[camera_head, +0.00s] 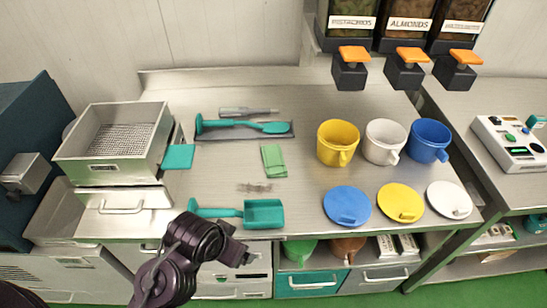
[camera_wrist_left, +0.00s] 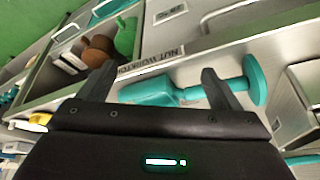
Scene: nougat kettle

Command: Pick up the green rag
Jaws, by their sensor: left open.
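The green rag (camera_head: 273,161) lies folded flat on the steel worktop in the head view, near the middle. A teal scoop (camera_head: 262,213) lies in front of it near the worktop's front edge. My left gripper (camera_head: 246,258) is low in front of the worktop edge, in front of the scoop and well short of the rag. In the left wrist view my left gripper (camera_wrist_left: 158,88) is open, with its two fingers apart and nothing held. The teal scoop (camera_wrist_left: 150,91) shows beyond the fingers. The rag is not clearly seen there. My right gripper is not in view.
Behind the rag, a dark tray (camera_head: 222,134) holds a teal utensil. Yellow (camera_head: 338,141), white (camera_head: 384,141) and blue (camera_head: 429,140) cups stand to the right, with round lids in front. A metal sieve box (camera_head: 82,164) stands left. Small pieces (camera_head: 255,187) lie between rag and scoop.

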